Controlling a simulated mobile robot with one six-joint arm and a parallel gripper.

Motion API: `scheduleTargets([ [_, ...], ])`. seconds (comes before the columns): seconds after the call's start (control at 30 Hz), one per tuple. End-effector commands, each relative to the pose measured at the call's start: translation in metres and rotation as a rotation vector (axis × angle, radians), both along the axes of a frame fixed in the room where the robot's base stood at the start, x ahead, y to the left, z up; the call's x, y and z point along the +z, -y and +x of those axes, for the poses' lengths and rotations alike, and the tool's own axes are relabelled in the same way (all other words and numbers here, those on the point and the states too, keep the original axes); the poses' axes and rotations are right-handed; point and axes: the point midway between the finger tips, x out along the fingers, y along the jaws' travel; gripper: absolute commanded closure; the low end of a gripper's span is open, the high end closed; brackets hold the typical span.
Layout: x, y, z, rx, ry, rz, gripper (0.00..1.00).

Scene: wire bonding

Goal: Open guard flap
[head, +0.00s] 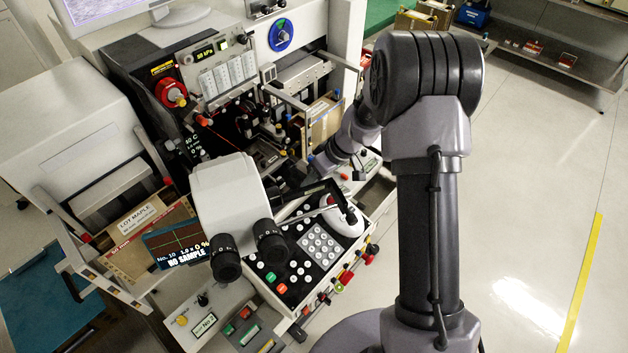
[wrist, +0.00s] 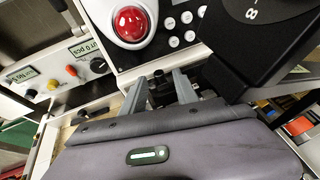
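My gripper (wrist: 160,78) shows in the wrist view with its two grey fingers apart. A small dark part shows in the gap between the fingers, and I cannot tell whether it is touched. I see nothing gripped. The fingers point toward the machine's panel, just below a red trackball (wrist: 131,22) in a white ring. In the head view my arm reaches over the right side of the bonding machine (head: 310,75), and the gripper itself is hard to make out there. I cannot pick out the guard flap with certainty in either view.
The white microscope head (head: 228,190) with black eyepieces stands close left of my arm's end. A keypad (head: 318,243) lies in front. A "NO SAMPLE" screen (head: 177,245) and a cardboard lot box (head: 135,235) are at left. The floor at right is clear.

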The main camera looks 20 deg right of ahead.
Motion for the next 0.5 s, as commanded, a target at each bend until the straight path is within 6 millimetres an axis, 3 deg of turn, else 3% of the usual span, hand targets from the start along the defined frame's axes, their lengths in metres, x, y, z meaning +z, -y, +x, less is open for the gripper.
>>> scheduleTargets([
  [0.27, -0.0007, -0.0003, 0.0004, 0.000, 0.000, 0.000, 0.66],
  [0.43, -0.0007, -0.0003, 0.0003, 0.000, 0.000, 0.000, 0.99],
  [0.5, -0.0007, -0.0003, 0.0002, 0.000, 0.000, 0.000, 1.00],
])
